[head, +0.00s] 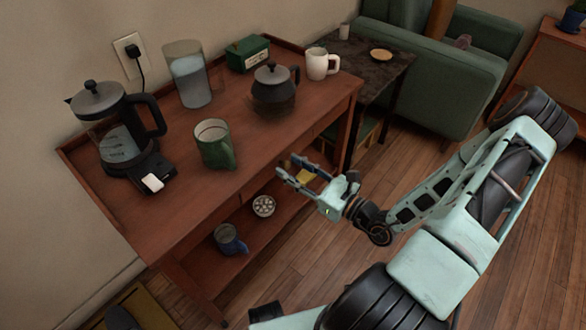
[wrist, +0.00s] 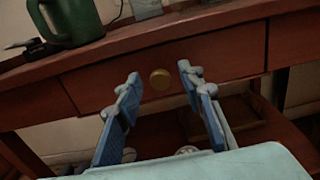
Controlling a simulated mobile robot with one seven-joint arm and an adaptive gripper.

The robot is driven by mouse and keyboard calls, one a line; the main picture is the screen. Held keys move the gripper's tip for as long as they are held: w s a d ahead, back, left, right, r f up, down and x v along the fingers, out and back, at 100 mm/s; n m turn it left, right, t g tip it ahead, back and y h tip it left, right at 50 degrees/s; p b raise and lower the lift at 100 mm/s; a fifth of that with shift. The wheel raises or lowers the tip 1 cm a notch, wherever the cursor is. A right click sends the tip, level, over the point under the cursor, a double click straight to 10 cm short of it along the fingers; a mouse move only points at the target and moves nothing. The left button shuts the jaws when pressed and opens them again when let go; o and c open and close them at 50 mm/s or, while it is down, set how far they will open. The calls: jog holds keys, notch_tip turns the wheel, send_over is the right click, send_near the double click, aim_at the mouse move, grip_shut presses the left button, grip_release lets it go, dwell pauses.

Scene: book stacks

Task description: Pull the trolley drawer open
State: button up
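The wooden trolley (head: 255,125) stands against the wall with its drawer side toward me. In the wrist view the drawer front (wrist: 105,84) is reddish-brown and looks flush with the frame, so the drawer looks shut. A round brass knob (wrist: 160,79) sits on it. My gripper (wrist: 158,73) is open and empty, with one finger on each side of the knob in this view. The gap from fingertips to knob is hard to judge. In the head view my gripper (head: 287,165) is at the trolley's front edge, and the drawer front is hardly visible.
On the trolley top stand a coffee press (head: 100,105), a glass jug (head: 188,75), a green mug (head: 214,145), a dark teapot (head: 273,92) and a white mug (head: 321,64). A blue mug (head: 229,240) is on the lower shelf. The wooden floor (head: 300,260) in front is clear.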

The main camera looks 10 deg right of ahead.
jog(key=shift+c, duration=0.2)
grip_shut()
jog(key=p+v, duration=0.1)
jog(key=v, duration=2.1)
jog(key=shift+s+d, duration=0.25)
jog(key=shift+s, duration=0.1)
jog(key=shift+o, duration=0.2)
grip_release()
